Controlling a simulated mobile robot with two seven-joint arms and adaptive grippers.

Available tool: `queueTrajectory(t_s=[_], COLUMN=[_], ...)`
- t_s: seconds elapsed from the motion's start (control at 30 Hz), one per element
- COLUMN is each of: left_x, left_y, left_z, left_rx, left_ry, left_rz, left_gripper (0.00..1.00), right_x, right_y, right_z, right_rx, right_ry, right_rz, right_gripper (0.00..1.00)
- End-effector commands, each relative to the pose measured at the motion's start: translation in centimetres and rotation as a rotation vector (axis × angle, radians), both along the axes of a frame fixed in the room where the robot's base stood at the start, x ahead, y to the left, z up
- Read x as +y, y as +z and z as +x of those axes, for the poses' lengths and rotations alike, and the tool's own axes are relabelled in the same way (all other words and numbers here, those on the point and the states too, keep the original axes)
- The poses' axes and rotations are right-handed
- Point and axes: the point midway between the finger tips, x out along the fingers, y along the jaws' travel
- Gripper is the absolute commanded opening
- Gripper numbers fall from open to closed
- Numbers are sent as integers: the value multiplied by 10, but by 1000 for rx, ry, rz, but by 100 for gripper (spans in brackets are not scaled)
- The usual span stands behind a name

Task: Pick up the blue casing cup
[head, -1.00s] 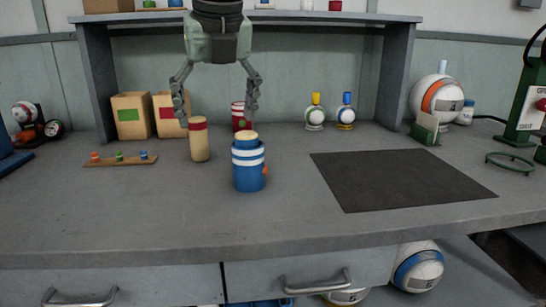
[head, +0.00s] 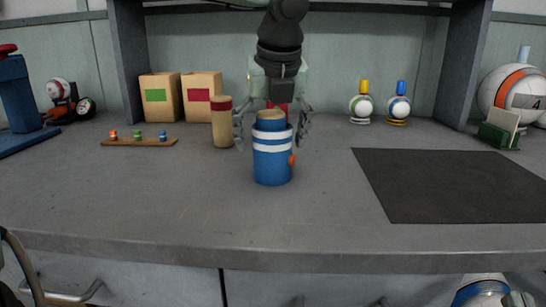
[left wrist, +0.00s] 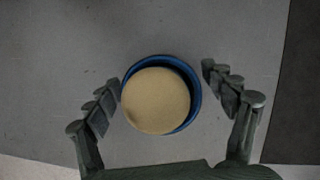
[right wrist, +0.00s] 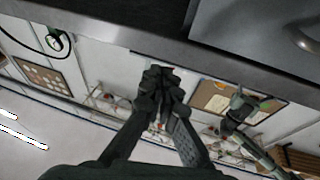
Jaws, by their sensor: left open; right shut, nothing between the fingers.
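The blue casing cup (head: 272,165) stands upright on the bench, with white bands and an orange knob on its right side. A tan round-topped piece (head: 271,117) sits in its mouth; it also fills most of the blue rim in the left wrist view (left wrist: 156,100). My left gripper (head: 271,140) is open above and behind the cup, its fingers to either side of the cup's upper part. In the left wrist view the cup (left wrist: 197,98) lies between the spread fingers, with gaps on both sides. My right gripper (right wrist: 160,75) is shut and empty, away from the cup.
A tan cylinder with a red band (head: 222,128) stands close left of my left gripper. A red item behind the gripper is mostly hidden. Boxes (head: 160,98) and a small peg board (head: 138,142) are further left. A dark mat (head: 440,185) lies right. Bench in front is clear.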

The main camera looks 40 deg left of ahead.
Motion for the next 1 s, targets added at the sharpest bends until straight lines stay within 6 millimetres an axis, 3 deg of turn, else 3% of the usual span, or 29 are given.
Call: queueTrajectory(t_s=[0.1,0.37,0.8,1.0], left_x=[3,4,4,4], left_y=[-11,-13,-12,-12], left_z=[3,4,4,4], left_rx=[0,-2,-2,-3], left_ry=[1,0,1,0], left_rz=[-2,-1,0,0], left_gripper=[83,83,28,27], right_x=[1,1,1,1], right_y=[4,4,4,4], right_z=[-2,-2,-2,-2], right_rx=[-16,-19,-18,-18], right_ry=[2,4,4,3], right_rz=[9,11,11,10], right_gripper=[0,0,0,0])
